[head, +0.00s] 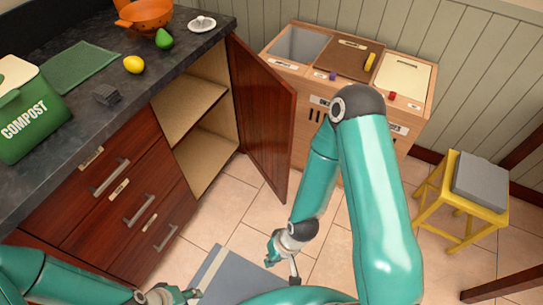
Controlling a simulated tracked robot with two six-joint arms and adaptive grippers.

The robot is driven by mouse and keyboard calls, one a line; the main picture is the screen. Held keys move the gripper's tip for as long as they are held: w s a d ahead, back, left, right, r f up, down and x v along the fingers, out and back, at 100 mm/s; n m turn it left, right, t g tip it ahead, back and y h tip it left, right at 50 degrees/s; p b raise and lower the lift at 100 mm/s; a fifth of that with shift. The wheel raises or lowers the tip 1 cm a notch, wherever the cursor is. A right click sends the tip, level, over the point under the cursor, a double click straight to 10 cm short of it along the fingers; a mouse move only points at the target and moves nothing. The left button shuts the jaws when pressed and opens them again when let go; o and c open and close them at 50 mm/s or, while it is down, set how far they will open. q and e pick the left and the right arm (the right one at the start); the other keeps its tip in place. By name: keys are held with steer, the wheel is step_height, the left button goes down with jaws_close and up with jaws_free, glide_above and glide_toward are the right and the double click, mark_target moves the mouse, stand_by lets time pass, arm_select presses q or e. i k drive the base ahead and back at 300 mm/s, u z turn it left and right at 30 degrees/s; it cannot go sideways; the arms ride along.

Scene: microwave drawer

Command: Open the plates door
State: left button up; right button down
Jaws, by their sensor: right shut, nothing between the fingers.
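A dark red-brown cabinet door (264,120) stands swung open at the right end of the counter. The cabinet behind it shows bare wooden shelves (190,106) with nothing seen on them. I cannot read a plates label on this door. My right gripper (293,274) is low over the floor, in front of the open door and apart from it, shut and empty. My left gripper (190,295) is at the bottom edge, below the drawers and away from the door; its jaws are too small and cut off to judge.
Drawers with metal handles (110,177) are left of the open cabinet. The dark counter (75,125) holds a compost bin (30,112), a lemon (134,65) and an orange colander (147,14). A wooden bin unit (415,112) stands behind the door, a yellow stool (460,214) to the right.

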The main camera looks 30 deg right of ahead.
mark_target(266, 103)
steer(key=u, duration=0.2)
steer(key=k, duration=0.6)
steer(key=z, duration=0.05)
steer(key=i, duration=0.7)
steer(key=z, duration=0.65)
steer(key=i, duration=0.9)
steer(key=u, duration=0.35)
